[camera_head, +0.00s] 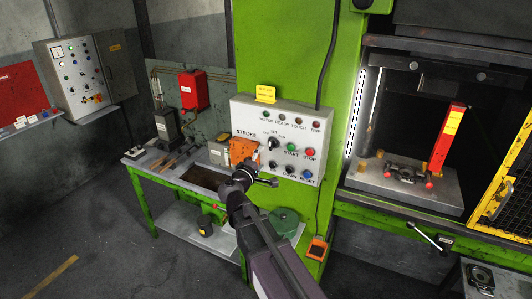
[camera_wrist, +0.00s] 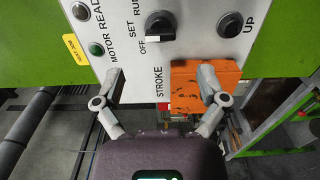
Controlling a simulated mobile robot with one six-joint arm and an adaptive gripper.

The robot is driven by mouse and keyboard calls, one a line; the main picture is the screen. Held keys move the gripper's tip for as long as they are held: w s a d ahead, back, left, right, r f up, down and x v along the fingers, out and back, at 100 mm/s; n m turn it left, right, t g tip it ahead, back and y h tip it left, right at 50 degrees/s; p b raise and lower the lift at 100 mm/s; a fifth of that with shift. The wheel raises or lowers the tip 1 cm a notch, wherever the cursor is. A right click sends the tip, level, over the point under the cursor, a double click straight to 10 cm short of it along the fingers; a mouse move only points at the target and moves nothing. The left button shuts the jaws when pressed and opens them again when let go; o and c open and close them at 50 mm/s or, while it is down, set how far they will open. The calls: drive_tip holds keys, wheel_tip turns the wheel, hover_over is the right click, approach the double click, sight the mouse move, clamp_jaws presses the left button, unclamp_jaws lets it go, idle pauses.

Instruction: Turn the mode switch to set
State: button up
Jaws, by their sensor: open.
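The mode switch is a round black knob (camera_head: 273,143) on the pale control panel, beside the lettering OFF, SET and RUN. In the wrist view the knob (camera_wrist: 158,25) is at the top centre, beyond my fingertips. In the head view my gripper (camera_head: 260,173) is in front of the panel's lower left part, below the knob. Nothing is held.
An orange block (camera_wrist: 190,88) by the STROKE lettering lies partly behind my right finger. The panel (camera_head: 240,112) also carries a green START button (camera_head: 291,147), a red STOP button (camera_head: 310,152) and lower knobs. A green-framed bench (camera_head: 165,180) stands at left.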

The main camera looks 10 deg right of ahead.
drive_tip(key=shift+v, duration=1.6)
drive_tip(key=s+d+f+m+g+y+b, duration=0.1)
drive_tip(key=s+d+f+m+g+b, duration=0.35)
drive_tip(key=f, duration=0.55)
drive_tip(key=s+d+f+m+g+y+b, duration=0.1)
drive_tip(key=s+d+f+m+g+b, duration=0.3)
drive_tip(key=f, duration=0.6)
drive_tip(key=s+a+f+m+g+y+b, duration=0.2)
drive_tip(key=s+f+g+y+b, duration=0.4)
drive_tip(key=s+f, duration=0.4)
wheel_tip(320, 180, down, 4)
drive_tip(key=y+b, duration=0.1)
drive_tip(key=y, duration=0.1)
drive_tip(key=shift+s+y, duration=0.3)
drive_tip(key=shift+s, duration=0.1)
